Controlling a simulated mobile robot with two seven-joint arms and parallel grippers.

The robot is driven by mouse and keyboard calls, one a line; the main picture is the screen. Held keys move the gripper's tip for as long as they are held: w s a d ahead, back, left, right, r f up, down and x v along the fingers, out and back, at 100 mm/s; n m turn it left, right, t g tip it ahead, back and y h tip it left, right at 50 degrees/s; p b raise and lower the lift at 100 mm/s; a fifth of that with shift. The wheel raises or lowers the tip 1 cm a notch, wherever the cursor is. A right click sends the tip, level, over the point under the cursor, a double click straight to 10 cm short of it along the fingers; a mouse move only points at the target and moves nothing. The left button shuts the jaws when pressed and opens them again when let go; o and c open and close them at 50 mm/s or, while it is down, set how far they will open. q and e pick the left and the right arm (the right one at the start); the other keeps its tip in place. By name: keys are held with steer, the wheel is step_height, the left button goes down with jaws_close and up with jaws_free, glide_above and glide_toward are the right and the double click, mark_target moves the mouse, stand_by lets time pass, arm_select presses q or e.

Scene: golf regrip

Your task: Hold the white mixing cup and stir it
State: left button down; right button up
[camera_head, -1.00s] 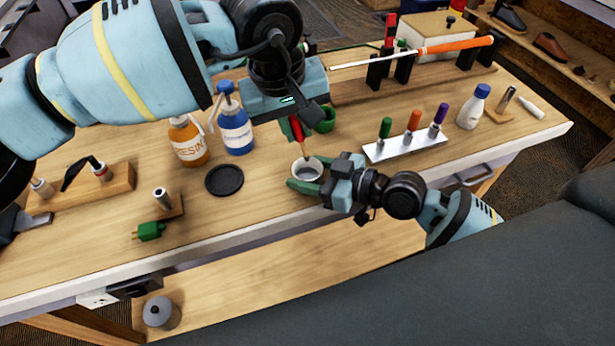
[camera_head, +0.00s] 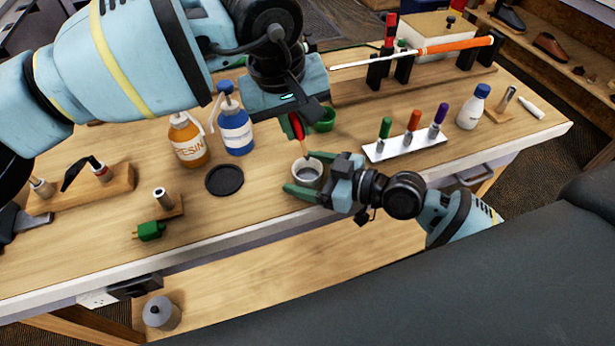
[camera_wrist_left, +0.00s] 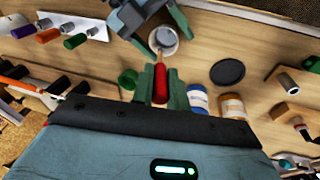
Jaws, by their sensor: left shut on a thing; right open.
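The white mixing cup (camera_head: 308,174) stands upright near the table's front edge, with grey inside. My right gripper (camera_head: 303,178) is open, with its green fingers on either side of the cup; whether they touch it I cannot tell. My left gripper (camera_head: 298,126) is above and behind the cup, shut on the red handle of a stirring stick (camera_wrist_left: 160,84). The stick points down at the cup's back rim. In the left wrist view its tip overlaps the cup (camera_wrist_left: 166,49); how deep it reaches is unclear.
A black disc (camera_head: 224,180) lies left of the cup. A green cup (camera_head: 324,122) is just behind my left gripper. A rack (camera_head: 405,147) of coloured tools is to the right.

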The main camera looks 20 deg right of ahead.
steer(key=v, duration=1.2)
stand_by(0.6)
